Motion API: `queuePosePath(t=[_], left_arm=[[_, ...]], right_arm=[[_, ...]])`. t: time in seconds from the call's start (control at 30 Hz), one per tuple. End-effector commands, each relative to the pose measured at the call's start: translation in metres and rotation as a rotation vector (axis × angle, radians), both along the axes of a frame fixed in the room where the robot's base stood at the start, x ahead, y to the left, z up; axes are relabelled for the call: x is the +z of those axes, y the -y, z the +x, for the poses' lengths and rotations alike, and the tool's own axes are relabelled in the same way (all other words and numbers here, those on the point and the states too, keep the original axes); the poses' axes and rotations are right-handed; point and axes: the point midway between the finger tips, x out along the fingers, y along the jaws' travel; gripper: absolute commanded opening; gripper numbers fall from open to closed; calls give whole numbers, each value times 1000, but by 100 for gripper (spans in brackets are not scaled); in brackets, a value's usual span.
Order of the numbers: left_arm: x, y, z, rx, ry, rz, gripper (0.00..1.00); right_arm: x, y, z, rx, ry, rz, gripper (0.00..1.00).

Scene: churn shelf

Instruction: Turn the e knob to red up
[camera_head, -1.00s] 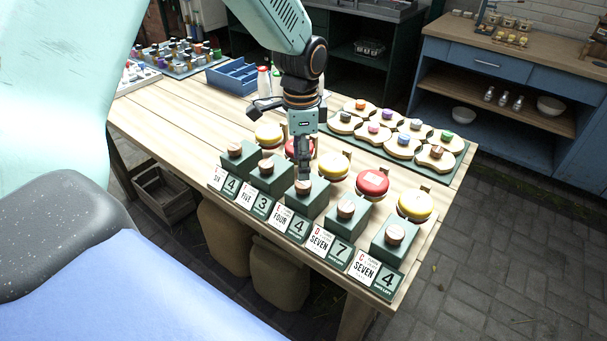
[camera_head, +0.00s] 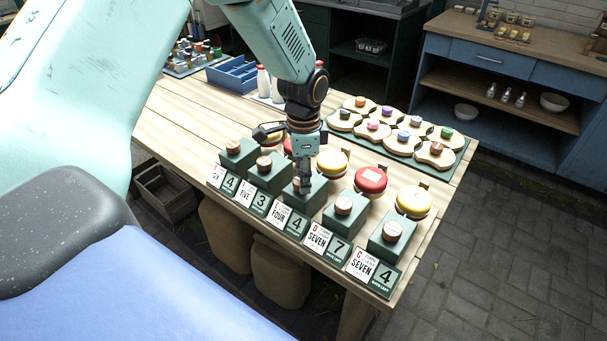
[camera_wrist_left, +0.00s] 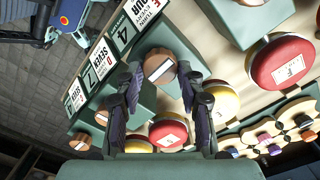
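The e knob is a round wooden knob (camera_wrist_left: 160,65) with a pale stripe across its face. It sits on the middle green box (camera_head: 318,198), above the FOUR card (camera_head: 281,216). The yellow dome (camera_head: 332,163) behind the box also shows in the wrist view (camera_wrist_left: 224,101). My left gripper (camera_head: 304,188) points down over this box and hides most of the knob in the head view. In the wrist view its two fingers (camera_wrist_left: 160,76) are apart, one on each side of the knob, and look clear of it. My right gripper is not in view.
Similar boxes with wooden knobs stand close on both sides, such as the SEVEN 7 box (camera_head: 346,212) and the FIVE box (camera_head: 268,172). Red domes (camera_head: 370,180) stand behind some. A board with wavy wooden pieces (camera_head: 435,155) and a blue tray (camera_head: 236,76) lie further back.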

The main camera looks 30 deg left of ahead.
Motion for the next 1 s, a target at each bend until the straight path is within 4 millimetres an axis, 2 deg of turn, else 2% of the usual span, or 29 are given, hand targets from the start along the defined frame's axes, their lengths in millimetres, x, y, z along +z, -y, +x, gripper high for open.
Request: queuePosePath(t=[0.03, 0.37, 0.73, 1.0], left_arm=[[0, 0, 0, 0, 0, 0, 31], [0, -1, -1, -1, -3, 0, 3], [0, 0, -1, 36, -3, 0, 3], [2, 0, -2, 201, -5, 1, 3]], right_arm=[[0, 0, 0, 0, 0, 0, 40], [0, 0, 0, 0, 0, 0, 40], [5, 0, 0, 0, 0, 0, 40], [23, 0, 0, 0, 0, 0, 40]])
